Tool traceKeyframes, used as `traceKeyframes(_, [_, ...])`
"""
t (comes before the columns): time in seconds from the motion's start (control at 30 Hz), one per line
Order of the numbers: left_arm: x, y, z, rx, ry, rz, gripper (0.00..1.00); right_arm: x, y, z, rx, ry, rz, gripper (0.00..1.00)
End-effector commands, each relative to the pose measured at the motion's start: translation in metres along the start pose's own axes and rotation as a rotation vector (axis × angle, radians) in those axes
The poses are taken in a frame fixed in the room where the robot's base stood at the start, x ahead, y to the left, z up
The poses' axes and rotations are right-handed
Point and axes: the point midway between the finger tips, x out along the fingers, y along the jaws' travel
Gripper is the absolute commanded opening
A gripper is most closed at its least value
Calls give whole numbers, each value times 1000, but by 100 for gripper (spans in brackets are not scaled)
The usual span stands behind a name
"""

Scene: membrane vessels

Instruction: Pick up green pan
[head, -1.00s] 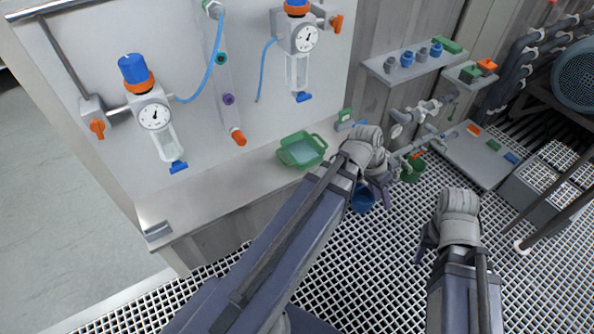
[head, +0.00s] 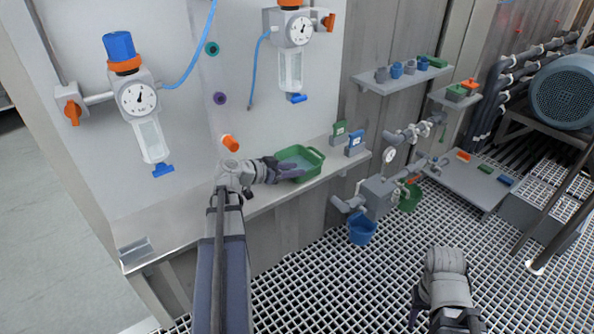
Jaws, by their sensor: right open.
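The green pan (head: 312,158) is a rectangular tray with raised walls, standing level on the grey counter (head: 262,202) below the gauges. My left gripper (head: 290,169) reaches in from the left, with its dark fingers at the pan's left side and overlapping its near left wall. Whether the fingers are apart or closed on the wall is too small to tell. My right gripper (head: 416,306) is open and empty over the grated floor at the lower right, partly hidden by its own wrist.
A green box and a blue box (head: 355,143) stand right of the pan. A blue bucket (head: 362,229) and a green bucket (head: 410,198) hang below the pipes. Pressure regulators (head: 139,98) project from the wall above the counter. The counter's left part is clear.

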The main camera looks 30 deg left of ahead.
Motion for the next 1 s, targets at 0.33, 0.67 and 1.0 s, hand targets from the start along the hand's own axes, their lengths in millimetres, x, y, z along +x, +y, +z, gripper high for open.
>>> traceKeyframes(0.33, [26,0,1,0,-1,1,40,10,-1,0,0,0,0,46])
traceKeyframes(0.67, [58,-3,8,0,-2,4,40,28,-3,-2,0,0,0,46])
traceKeyframes(1.0, [77,-2,4,-1,-2,2,40,33,-3,-2,0,0,0,46])
